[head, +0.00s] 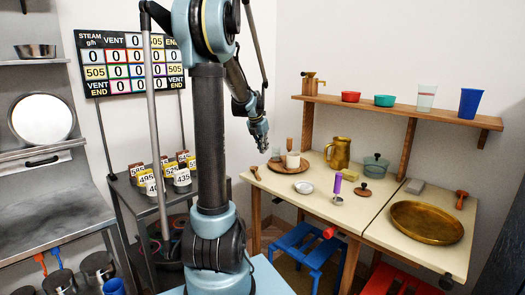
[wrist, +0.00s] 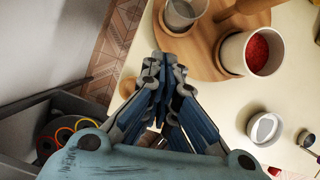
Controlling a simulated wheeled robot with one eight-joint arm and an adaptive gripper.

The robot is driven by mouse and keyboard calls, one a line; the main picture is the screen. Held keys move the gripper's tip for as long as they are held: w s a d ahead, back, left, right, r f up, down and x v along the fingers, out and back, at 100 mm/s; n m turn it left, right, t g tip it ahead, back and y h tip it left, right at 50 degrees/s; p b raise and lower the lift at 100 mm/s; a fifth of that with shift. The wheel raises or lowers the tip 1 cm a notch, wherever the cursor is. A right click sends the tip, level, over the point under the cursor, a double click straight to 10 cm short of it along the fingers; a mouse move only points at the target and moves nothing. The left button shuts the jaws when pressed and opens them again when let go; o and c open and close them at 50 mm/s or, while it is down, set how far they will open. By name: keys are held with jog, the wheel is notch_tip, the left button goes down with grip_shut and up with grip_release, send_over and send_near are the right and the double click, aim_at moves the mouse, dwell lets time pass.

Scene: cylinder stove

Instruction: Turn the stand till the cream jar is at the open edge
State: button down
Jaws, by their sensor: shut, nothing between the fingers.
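The round wooden stand (head: 283,168) lies at the left end of the cream table (head: 344,204), and its near part shows in the wrist view (wrist: 203,52). The cream jar (head: 293,160) stands on it; in the wrist view the jar (wrist: 229,55) holds something red and sits on the stand's right side. A grey cup (wrist: 182,13) stands on the stand to the left, and a wooden handle (wrist: 238,12) rises behind. My gripper (wrist: 166,68) is shut and empty, beside the stand's left rim; contact cannot be told. In the head view my gripper (head: 260,140) is up left of the stand.
A small white bowl (head: 303,187) and a purple-handled tool (head: 337,190) are on the table near the stand. A brass jug (head: 340,153) and a lidded pot (head: 375,166) stand farther back. A blue stool (head: 305,250) is below the table's front.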

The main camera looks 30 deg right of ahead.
jog(key=shift+x, duration=3.85)
jog(key=shift+w+a, duration=0.1)
jog(key=shift+w, duration=0.1)
jog(key=shift+w+m, duration=0.1)
jog(key=shift+m, duration=0.2)
